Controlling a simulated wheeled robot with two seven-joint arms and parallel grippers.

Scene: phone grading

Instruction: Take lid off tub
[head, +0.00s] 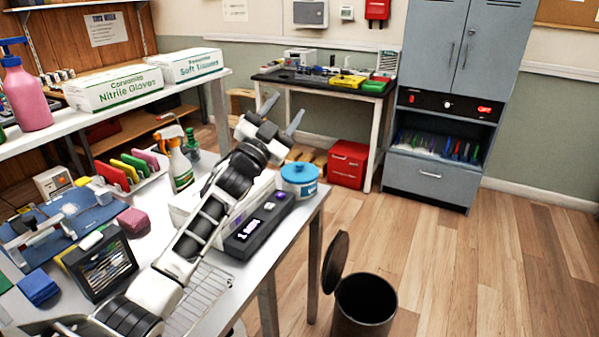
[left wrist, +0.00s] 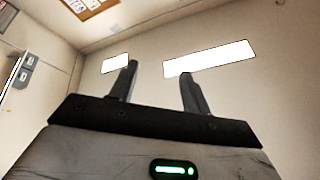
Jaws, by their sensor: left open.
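The tub (head: 299,187) is round and blue-and-white, near the far right corner of the bench. Its blue lid (head: 300,172), with a small knob, sits on top of it. My left gripper (head: 281,112) is raised above and behind the tub in the head view, its two fingers spread and pointing up, with nothing between them. The left wrist view shows the open fingers (left wrist: 160,82) against the wall and ceiling, with no tub in sight. The lower left of the tub is close to a white box and my arm in the picture. My right gripper is not in view.
A spray bottle (head: 179,165) stands further left. An open bin (head: 363,303) stands on the floor beyond the bench's right edge.

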